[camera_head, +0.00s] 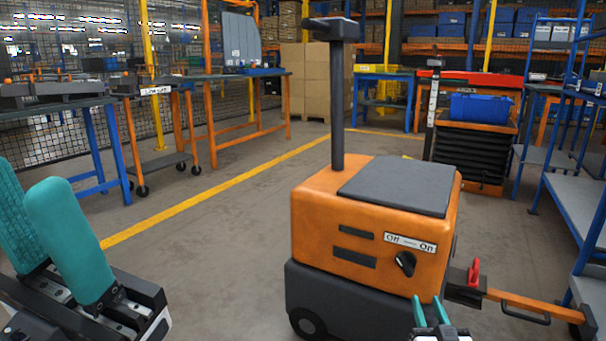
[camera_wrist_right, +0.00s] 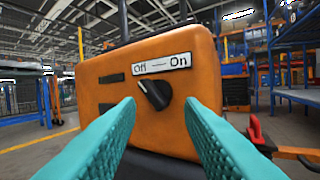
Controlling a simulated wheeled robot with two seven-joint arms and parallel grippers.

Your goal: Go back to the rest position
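An orange machine (camera_head: 365,220) on a dark base stands in front of me, with an "Off — On" label (camera_head: 410,243) and a black rotary knob (camera_head: 404,263). The knob also shows in the right wrist view (camera_wrist_right: 156,95), its handle slanting from upper left to lower right. My right gripper (camera_head: 427,299) is low in front of the machine. In the right wrist view its teal fingers (camera_wrist_right: 161,104) are apart and empty, with the knob beyond their tips. My left gripper (camera_head: 27,172) is at the lower left, its teal fingers apart, holding nothing visible.
A dark post (camera_head: 337,105) rises from the machine, and an orange bar with a red clamp (camera_head: 473,273) sticks out at its right. Blue shelving (camera_head: 575,205) stands at the right. Workbenches (camera_head: 60,100) stand at the left. The floor (camera_head: 220,260) between my left gripper and the machine is clear.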

